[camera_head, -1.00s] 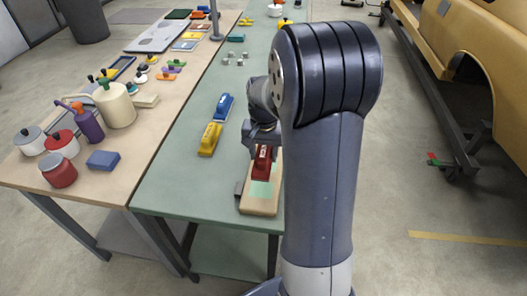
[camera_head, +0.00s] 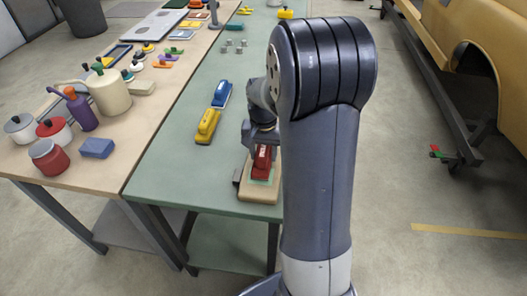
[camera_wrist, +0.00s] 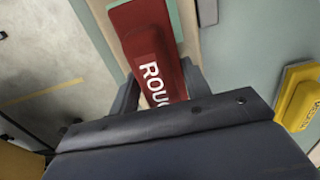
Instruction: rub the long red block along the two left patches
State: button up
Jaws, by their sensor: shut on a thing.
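The long red block (camera_head: 262,162) has white lettering on it, partly readable in the wrist view (camera_wrist: 150,45). My gripper (camera_head: 262,140) is shut on it; the wrist view shows a finger on each side of the block (camera_wrist: 160,85). The block is over a green patch (camera_head: 258,182) on a pale wooden board (camera_head: 258,196). A green edge shows beside the block in the wrist view. I cannot tell whether the block touches the patch. Only one patch is clear; my arm hides the board's right side.
A yellow block (camera_head: 207,127) and a blue block (camera_head: 222,94) stand on the green table (camera_head: 180,165) left of the board. Small grey pieces (camera_head: 234,46) lie further back. A wooden table (camera_head: 105,175) with pots and tools adjoins on the left. The green table's near left area is clear.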

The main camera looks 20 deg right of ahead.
jog(key=shift+f+b, duration=0.4)
jog(key=shift+f, duration=0.25)
dwell(1.1)
jog(key=shift+s, duration=0.1)
